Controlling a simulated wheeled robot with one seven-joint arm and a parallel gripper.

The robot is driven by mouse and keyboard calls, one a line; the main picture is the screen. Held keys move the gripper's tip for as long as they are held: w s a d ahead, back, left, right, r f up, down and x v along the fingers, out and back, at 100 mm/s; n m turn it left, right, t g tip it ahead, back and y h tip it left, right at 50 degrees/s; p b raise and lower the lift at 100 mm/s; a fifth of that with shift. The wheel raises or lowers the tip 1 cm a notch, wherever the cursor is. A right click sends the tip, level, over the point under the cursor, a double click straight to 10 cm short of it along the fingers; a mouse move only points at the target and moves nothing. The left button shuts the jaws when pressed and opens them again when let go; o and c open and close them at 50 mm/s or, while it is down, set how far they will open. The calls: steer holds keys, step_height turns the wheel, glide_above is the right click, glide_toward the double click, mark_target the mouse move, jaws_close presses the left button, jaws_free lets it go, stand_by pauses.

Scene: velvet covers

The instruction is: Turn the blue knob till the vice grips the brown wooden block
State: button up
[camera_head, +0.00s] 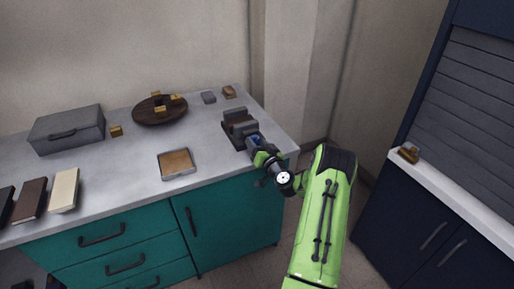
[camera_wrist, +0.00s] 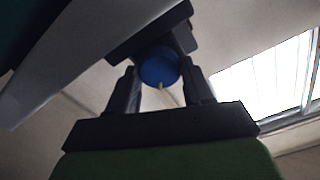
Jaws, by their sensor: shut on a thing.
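The dark vice (camera_head: 237,132) stands at the right end of the grey worktop, with its knob side toward my arm. A brownish block (camera_head: 238,115) shows at its jaws; I cannot tell whether the jaws touch it. The blue knob (camera_head: 254,140) sticks out at the vice's near end. In the wrist view the blue knob (camera_wrist: 158,66) sits between the two dark fingers, with a small pale pointer at its lower edge. My gripper (camera_head: 259,149) is shut on the knob; it also shows in the wrist view (camera_wrist: 162,80). The block is hidden in the wrist view.
A shallow tray (camera_head: 178,177) lies left of the vice. A round dark board (camera_head: 160,110) with several small blocks, a grey box (camera_head: 67,129) and small blocks (camera_head: 229,92) stand farther back. Book-like slabs (camera_head: 64,190) lie at left. A dark cabinet (camera_head: 430,220) stands at right.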

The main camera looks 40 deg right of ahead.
steer(key=m, duration=0.4)
steer(key=shift+d+f+m+b, duration=0.1)
steer(key=shift+m+b, duration=0.2)
steer(key=m, duration=0.4)
steer(key=shift+m, duration=0.4)
steer(key=o, duration=1)
steer(key=shift+o, duration=0.2)
steer(key=shift+s+f, duration=0.15)
steer(key=shift+s, duration=0.2)
steer(key=b+v, duration=0.4)
steer(key=v, duration=1.1)
steer(key=shift+r, duration=0.2)
